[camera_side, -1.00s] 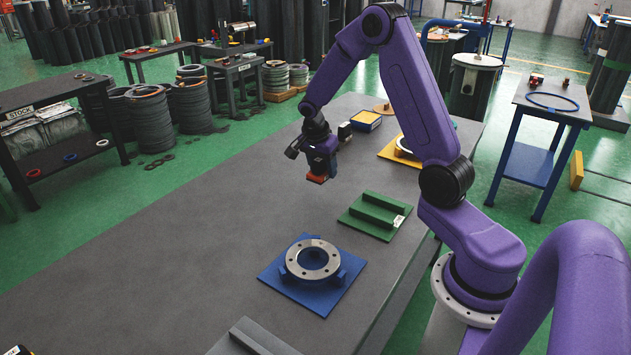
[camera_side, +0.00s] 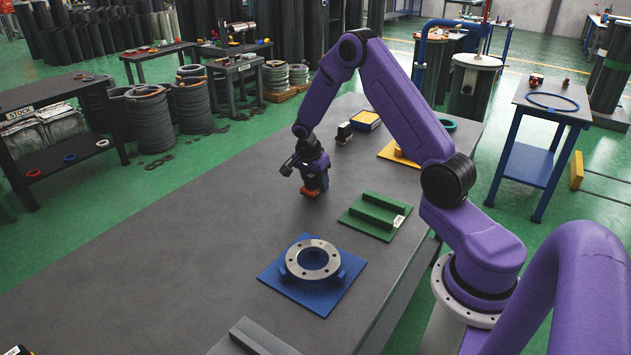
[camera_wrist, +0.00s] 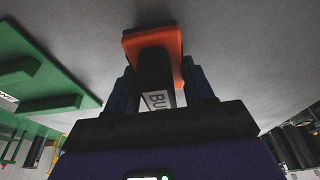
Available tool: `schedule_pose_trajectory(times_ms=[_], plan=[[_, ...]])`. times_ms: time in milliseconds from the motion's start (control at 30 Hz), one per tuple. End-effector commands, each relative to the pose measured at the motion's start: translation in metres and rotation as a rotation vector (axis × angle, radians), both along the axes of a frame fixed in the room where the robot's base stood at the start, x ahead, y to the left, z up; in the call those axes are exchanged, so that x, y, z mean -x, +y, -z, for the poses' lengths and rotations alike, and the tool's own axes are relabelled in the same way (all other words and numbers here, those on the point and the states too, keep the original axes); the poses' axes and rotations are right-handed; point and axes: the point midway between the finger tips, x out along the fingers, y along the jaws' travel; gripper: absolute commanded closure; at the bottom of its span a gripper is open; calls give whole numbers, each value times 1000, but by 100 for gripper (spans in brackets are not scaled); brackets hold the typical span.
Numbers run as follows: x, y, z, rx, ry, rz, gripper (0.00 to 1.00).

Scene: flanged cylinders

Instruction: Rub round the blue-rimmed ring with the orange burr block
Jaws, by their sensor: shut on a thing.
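My gripper (camera_side: 314,180) is shut on the orange burr block (camera_side: 311,191) and holds it low over the grey table, behind and left of the green fixture. I cannot tell whether the block touches the table. In the wrist view the block (camera_wrist: 153,42) shows an orange base and a dark grip with a partly hidden label between my fingers. A steel flange ring (camera_side: 313,258) with bolt holes sits on a blue plate (camera_side: 283,284) with blue supports, nearer the camera. The block is well apart from this ring. I cannot make out a blue rim on the ring itself.
A yellow plate (camera_side: 391,153), a yellow-and-blue box (camera_side: 366,119) and a small dark item (camera_side: 344,132) lie farther back. The table's left part (camera_side: 170,255) is clear.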

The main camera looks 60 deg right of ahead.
Motion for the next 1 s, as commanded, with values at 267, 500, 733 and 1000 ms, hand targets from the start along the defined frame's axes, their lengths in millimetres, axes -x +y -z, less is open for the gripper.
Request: schedule_pose_trajectory(times_ms=[267, 500, 733, 1000], plan=[[0, 0, 5, 0, -1, -1, 81], [0, 0, 12, -1, 0, 0, 80], [2, 0, 14, -3, 4, 1, 22], [5, 0, 15, -3, 13, 3, 22]])
